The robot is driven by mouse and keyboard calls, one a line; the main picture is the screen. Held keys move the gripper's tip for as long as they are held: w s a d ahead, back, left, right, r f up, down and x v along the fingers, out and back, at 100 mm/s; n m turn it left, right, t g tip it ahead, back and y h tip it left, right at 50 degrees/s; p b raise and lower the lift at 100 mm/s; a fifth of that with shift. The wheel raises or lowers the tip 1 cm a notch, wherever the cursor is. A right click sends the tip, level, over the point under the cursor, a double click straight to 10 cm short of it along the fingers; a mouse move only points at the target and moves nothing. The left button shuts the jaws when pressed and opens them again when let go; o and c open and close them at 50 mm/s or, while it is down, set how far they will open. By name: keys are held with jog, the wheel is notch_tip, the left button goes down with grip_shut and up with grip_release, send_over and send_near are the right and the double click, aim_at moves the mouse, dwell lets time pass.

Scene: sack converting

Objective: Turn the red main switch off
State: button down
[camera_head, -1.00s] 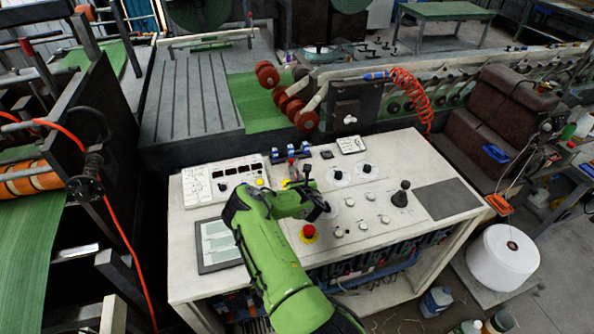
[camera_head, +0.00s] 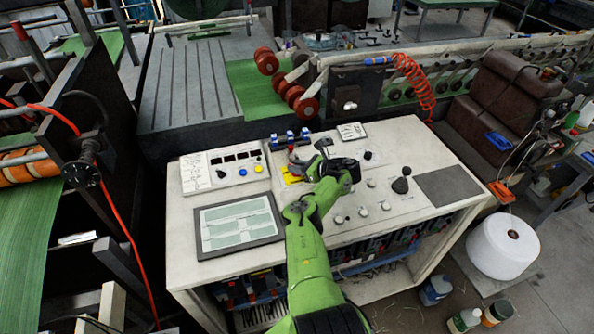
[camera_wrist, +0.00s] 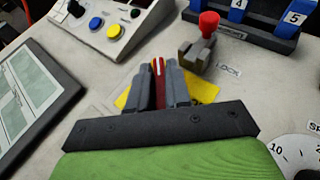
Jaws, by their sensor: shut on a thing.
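The red main switch (camera_wrist: 160,68) shows as a narrow red handle between my fingers in the wrist view, above a yellow plate (camera_wrist: 203,92). My gripper (camera_wrist: 160,85) is shut on this handle; the fingers hide most of it, so its exact angle is hard to tell. In the head view my gripper (camera_head: 299,168) is low over the console top, at the yellow plate (camera_head: 291,176), and the wrist covers part of the area to its right.
A red-knobbed lever (camera_wrist: 208,24) stands close behind the switch, beside a LOCK label. Blue numbered switches (camera_wrist: 285,17) are behind it. A box with coloured buttons (camera_head: 224,170) and a screen (camera_head: 238,226) lie left; a black joystick (camera_head: 401,184) stands right.

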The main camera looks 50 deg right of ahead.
jog(key=shift+r+n+y+b, duration=0.1)
jog(key=shift+n+y+b, duration=0.2)
jog(key=shift+n+y, duration=0.15)
jog(key=c, duration=1.2)
grip_release()
jog(key=shift+o, duration=0.2)
